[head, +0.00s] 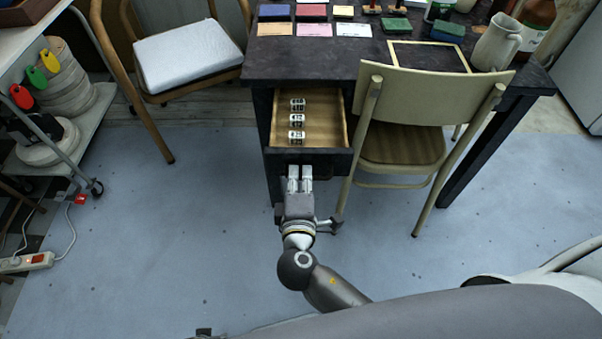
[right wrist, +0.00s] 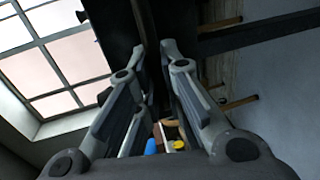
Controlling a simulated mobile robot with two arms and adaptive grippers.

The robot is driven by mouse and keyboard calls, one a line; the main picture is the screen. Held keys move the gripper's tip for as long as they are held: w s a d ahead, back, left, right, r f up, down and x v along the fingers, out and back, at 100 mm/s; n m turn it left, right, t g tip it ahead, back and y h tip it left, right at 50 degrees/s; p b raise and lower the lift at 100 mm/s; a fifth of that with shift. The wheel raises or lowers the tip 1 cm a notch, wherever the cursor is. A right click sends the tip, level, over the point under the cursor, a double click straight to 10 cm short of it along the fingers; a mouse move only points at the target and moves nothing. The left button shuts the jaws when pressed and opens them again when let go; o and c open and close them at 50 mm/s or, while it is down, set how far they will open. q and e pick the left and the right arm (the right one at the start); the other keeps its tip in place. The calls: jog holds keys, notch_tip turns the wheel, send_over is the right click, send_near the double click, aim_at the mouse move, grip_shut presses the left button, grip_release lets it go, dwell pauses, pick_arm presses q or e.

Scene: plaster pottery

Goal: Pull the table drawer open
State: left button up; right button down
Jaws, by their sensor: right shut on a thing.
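The table drawer (head: 326,120) stands pulled out from the left side of the dark table (head: 315,64). Its wooden inside shows, with several small white-and-black cylinders (head: 297,120) in a row on the left. My right gripper (head: 300,174) is at the drawer's front panel, left of its middle, and shut on the drawer handle, which its fingers hide. In the right wrist view the two fingers (right wrist: 172,50) reach to a dark surface; the grip point is hard to make out. My left gripper is not in view.
A pale chair (head: 408,100) stands close right of the drawer. A wooden chair with a white cushion (head: 188,54) is at the left. A cart (head: 75,140) stands far left. Colored cards, a sponge and a jug (head: 497,42) are on the table. The floor in front is mostly clear.

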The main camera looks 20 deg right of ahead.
jog(key=c, duration=1.5)
grip_release()
jog(key=shift+a, duration=0.25)
jog(key=shift+c, duration=0.2)
jog(key=shift+a, duration=0.1)
jog(key=shift+s, duration=0.2)
jog(key=v, duration=1.1)
jog(key=shift+s, duration=0.25)
jog(key=shift+a, duration=0.1)
